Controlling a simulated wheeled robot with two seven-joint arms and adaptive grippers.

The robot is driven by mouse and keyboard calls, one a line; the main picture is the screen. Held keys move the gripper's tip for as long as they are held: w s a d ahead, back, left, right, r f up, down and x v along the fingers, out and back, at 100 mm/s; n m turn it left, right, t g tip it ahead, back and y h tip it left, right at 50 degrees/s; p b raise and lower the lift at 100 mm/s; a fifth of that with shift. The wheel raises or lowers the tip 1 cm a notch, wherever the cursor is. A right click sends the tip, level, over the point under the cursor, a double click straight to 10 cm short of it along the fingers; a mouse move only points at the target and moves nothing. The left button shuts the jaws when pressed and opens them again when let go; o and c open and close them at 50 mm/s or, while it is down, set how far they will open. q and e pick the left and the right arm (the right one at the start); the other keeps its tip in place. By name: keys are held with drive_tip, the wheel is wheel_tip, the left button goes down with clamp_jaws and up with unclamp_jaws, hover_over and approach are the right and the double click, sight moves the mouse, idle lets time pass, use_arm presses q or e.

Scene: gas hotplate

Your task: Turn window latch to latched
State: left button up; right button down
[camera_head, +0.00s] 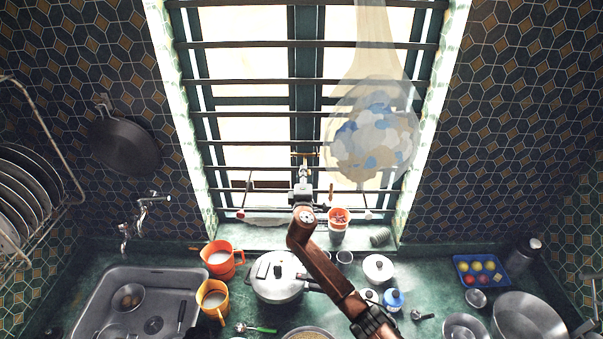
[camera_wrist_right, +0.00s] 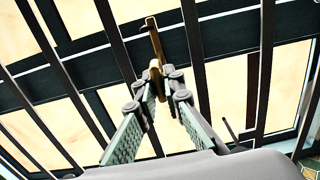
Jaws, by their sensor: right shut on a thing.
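The window latch (camera_head: 305,154) is a small brass-coloured piece on the middle upright of the barred window, behind the bars. In the right wrist view the latch (camera_wrist_right: 152,38) shows as a bent brass bar with a rounded part lower down. My right gripper (camera_head: 303,172) is raised in front of the window, just below the latch's crosswise bar. In the wrist view the right gripper (camera_wrist_right: 158,85) has its fingertips on both sides of the latch's lower part, shut on it. The fingertips hide part of that contact. My left gripper is not in view.
Dark horizontal window bars (camera_head: 250,143) run close around the right gripper. Below stand a pressure cooker (camera_head: 277,280), an orange cup (camera_head: 338,222) on the sill, orange mugs (camera_head: 220,262) and a white-lidded pot (camera_head: 378,268). A translucent bag (camera_head: 372,130) hangs to the right.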

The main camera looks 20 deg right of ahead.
drive_tip(key=shift+r, duration=0.35)
drive_tip(key=c, duration=2.4)
unclamp_jaws()
drive_tip(key=shift+w, duration=0.1)
drive_tip(key=o, duration=0.3)
drive_tip(key=shift+w+f, duration=0.15)
drive_tip(key=shift+f, duration=0.1)
drive_tip(key=shift+o, duration=0.3)
drive_tip(key=shift+s+f, duration=0.1)
drive_tip(key=shift+s, duration=0.1)
drive_tip(key=shift+s+a, duration=0.2)
drive_tip(key=v, duration=1.1)
drive_tip(key=shift+s, duration=0.2)
